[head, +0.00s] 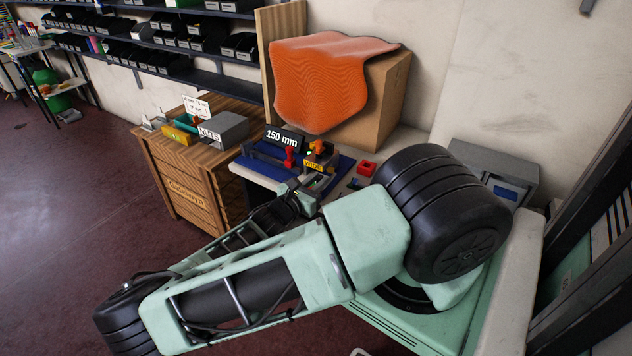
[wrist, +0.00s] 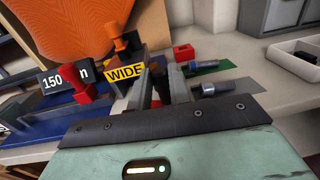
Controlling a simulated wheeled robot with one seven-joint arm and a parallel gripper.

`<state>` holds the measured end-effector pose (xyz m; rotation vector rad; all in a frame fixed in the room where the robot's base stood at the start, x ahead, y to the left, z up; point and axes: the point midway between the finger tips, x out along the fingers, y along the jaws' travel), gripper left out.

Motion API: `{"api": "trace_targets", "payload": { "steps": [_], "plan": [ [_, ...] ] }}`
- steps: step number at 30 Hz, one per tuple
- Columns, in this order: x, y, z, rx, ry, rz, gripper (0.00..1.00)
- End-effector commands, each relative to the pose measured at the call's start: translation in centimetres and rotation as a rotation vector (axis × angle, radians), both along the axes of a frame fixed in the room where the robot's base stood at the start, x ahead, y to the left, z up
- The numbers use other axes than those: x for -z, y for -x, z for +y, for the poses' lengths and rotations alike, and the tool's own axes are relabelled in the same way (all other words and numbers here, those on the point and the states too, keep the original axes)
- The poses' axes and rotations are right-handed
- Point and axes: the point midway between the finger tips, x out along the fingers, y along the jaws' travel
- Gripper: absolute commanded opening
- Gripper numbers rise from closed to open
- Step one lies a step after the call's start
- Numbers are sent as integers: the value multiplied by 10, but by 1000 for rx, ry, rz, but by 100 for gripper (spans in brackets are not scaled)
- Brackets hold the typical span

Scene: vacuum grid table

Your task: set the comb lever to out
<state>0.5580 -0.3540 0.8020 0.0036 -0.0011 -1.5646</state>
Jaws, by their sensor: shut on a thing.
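I cannot tell for certain which part is the comb lever. A red upright handle (wrist: 80,80) stands in front of the 150 mm sign in the wrist view; it also shows in the head view (head: 290,156). An orange knob (wrist: 123,38) stands behind the yellow WIDE label (wrist: 125,72), on a dark block. My gripper (wrist: 160,80) is just right of that label, at the front right of the fixture. Its fingers are shut on a small dark part, mostly hidden between them. In the head view my arm covers much of my gripper.
A blue mat (head: 258,169) lies under the fixture. A small red tray (wrist: 183,51) and dark cylindrical parts on green and grey strips lie to the right. A box with an orange cloth (head: 325,80) stands behind. A grey NUTS bin (head: 228,128) is at left.

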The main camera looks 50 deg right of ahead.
Motion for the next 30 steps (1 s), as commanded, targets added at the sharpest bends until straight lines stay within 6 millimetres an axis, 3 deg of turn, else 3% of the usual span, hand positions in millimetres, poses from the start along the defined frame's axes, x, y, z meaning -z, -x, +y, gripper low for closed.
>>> {"api": "trace_targets", "payload": {
  "steps": [1,3,17,23,30],
  "plan": [
    [1,10,-3,21,5,5,22],
    [1,10,-3,21,5,6,41],
    [2,5,7,10,1,3,41],
    [3,4,43,8,-2,2,41],
    [4,4,101,9,-3,3,41]
  ]
}}
